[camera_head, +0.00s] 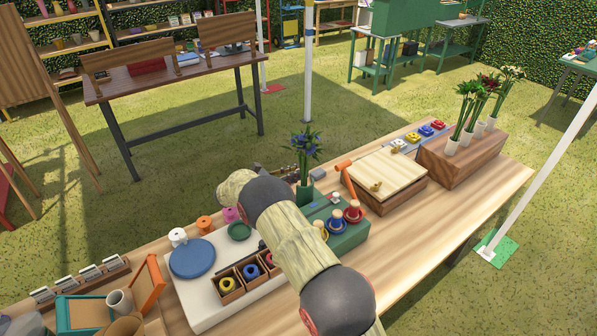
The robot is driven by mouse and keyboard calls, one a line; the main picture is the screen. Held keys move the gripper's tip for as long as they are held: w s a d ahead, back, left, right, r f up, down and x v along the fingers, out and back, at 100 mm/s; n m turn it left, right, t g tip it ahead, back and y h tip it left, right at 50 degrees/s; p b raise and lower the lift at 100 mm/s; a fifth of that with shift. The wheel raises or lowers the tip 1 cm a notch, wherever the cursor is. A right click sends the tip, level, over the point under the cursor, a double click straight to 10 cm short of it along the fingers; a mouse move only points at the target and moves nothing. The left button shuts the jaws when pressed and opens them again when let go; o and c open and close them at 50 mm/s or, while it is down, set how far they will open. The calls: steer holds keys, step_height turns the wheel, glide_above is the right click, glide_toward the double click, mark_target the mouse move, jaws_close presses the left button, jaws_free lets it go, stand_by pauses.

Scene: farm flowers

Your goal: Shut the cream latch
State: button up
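A wooden box (401,196) with a pale cream-coloured lid (395,168) stands on the long table, right of centre. A small brass-coloured piece (375,186) sits at the lid's left front part. It is too small to tell whether it is a latch or how it is set. I cannot make out a clearly cream latch. My arm reaches up from the bottom, left of the box. Dark parts that look like my gripper (264,169) show behind the arm's far end, apart from the box. Its fingers are mostly hidden, and their opening does not show.
A green block (343,243) with several ringed pegs and a blue-flower pot stand between arm and box. An orange bar (346,180) is at the box's left. A white board (205,272) lies left; a wooden planter (462,155) stands right. The table's right front is clear.

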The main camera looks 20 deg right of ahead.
jaws_close()
stand_by(0.3)
steer(key=shift+s+d+m+g+p, duration=0.2)
steer(key=shift+s+m+g, duration=0.3)
steer(key=shift+g, duration=0.35)
steer(key=shift+s+d+m+g+p, duration=0.1)
steer(key=shift+s+m+g+p, duration=0.15)
steer(key=shift+m+g, duration=0.5)
steer(key=shift+s, duration=0.1)
steer(key=shift+o, duration=1.6)
jaws_free()
steer(key=shift+o, duration=0.4)
